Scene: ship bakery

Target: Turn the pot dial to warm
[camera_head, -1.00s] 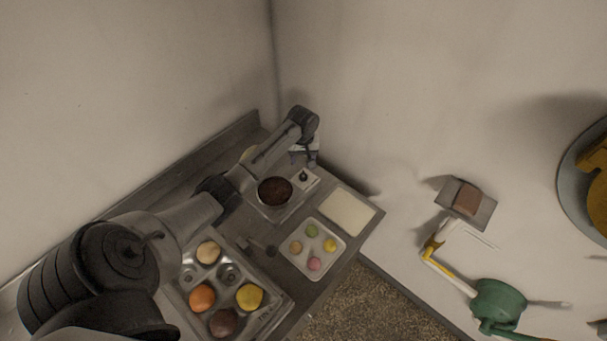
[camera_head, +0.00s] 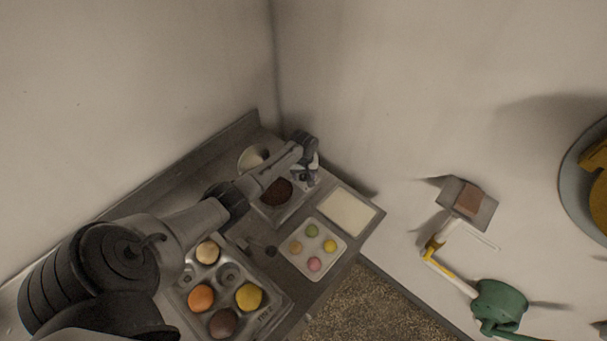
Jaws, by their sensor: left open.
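The pot (camera_head: 277,192) is a square-based warmer with dark brown contents, on the counter near the wall corner. Its dial stood on a pale panel at the pot's upper right; my left gripper (camera_head: 309,172) now largely covers that spot. The gripper is open and points down over the panel. It is too small to tell whether the fingers touch the dial or which setting it points to. My left arm comes in from the left and passes over the counter. My right gripper is not in view.
A muffin tray (camera_head: 268,322) with several coloured rounds stands nearest on the counter. A white tray (camera_head: 292,261) holds several small pastel rounds. A pale flat sheet (camera_head: 348,209) lies at the counter's right end. A round light bowl (camera_head: 252,157) stands behind the arm.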

